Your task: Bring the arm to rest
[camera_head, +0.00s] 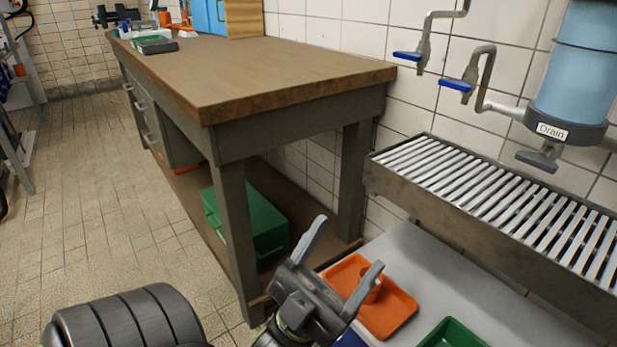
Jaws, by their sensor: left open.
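My left gripper (340,262) is in the lower middle of the head view, with its two grey fingers spread apart. Nothing shows between the fingers. It is in front of an orange tray (392,312) on a grey surface, and it hides part of that tray. A round orange piece (368,290) shows in the tray, partly behind a finger. My right gripper is not in view.
A wooden workbench (250,75) stands behind, with a green box (262,228) on its lower shelf. A slatted metal drain rack (500,200) is on the right, below blue-handled taps (455,85). A green tray (452,335) is at the bottom edge. Tiled floor (90,220) is clear at left.

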